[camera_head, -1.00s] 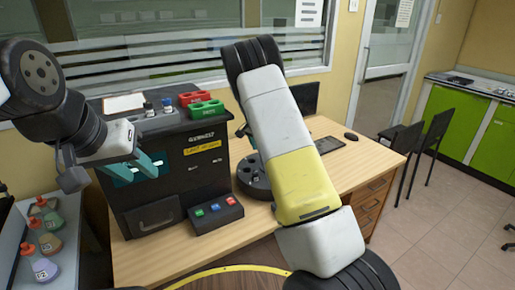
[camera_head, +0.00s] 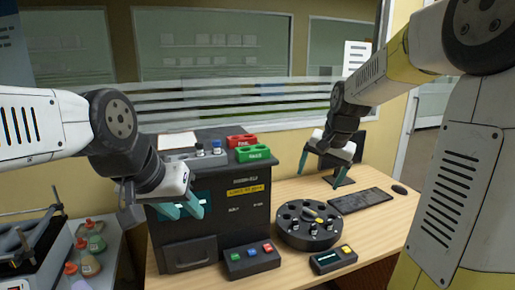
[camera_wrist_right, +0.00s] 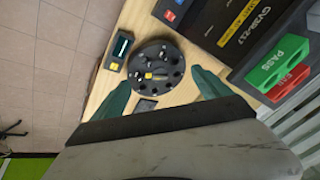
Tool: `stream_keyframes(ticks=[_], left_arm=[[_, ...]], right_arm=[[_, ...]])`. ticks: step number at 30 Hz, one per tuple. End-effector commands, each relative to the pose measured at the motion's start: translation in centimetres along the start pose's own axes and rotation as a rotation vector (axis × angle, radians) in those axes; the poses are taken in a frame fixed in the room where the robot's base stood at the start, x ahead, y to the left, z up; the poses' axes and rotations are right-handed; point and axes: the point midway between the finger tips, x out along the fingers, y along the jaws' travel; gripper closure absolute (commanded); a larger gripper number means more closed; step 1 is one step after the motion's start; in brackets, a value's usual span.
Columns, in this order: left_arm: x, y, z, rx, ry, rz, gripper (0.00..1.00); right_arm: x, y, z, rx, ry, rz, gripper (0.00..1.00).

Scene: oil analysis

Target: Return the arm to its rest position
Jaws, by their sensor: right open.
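My right gripper (camera_head: 321,169) hangs in the air above the back of the table, right of the black analyser. Its two teal fingers are spread wide with nothing between them. In the right wrist view the open fingers (camera_wrist_right: 160,92) frame a round black carousel (camera_wrist_right: 140,82) below them. My right arm comes in from the right edge, bent at the elbow. My left gripper (camera_head: 184,207) is in front of the analyser (camera_head: 238,213), near its screen. Its teal fingertips look apart and hold nothing that I can see.
The carousel (camera_head: 299,238) holds several small items. Near it are a small device with a yellow button (camera_head: 333,259), a button box (camera_head: 251,260) and a keyboard (camera_head: 360,201). Red (camera_head: 241,141) and green (camera_head: 256,154) trays sit on the analyser. Flasks (camera_head: 90,262) stand at the left.

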Motion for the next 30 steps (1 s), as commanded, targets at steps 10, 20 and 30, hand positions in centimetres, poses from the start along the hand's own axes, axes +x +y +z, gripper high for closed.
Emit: stream_keyframes(ticks=[10,20,30], left_arm=[[0.0,0.0,0.0,0.000,0.000,0.000,0.64],[0.0,0.0,0.0,0.000,0.000,0.000,0.64],[0.0,0.0,0.0,0.000,0.000,0.000,0.64]], right_arm=[[-9.3,2.5,12.6,-0.324,0.088,-0.119,0.13],[-10.7,4.4,18.8,-0.496,0.149,-0.115,0.13],[-10.7,4.5,19.0,-0.501,0.151,-0.114,0.13]])
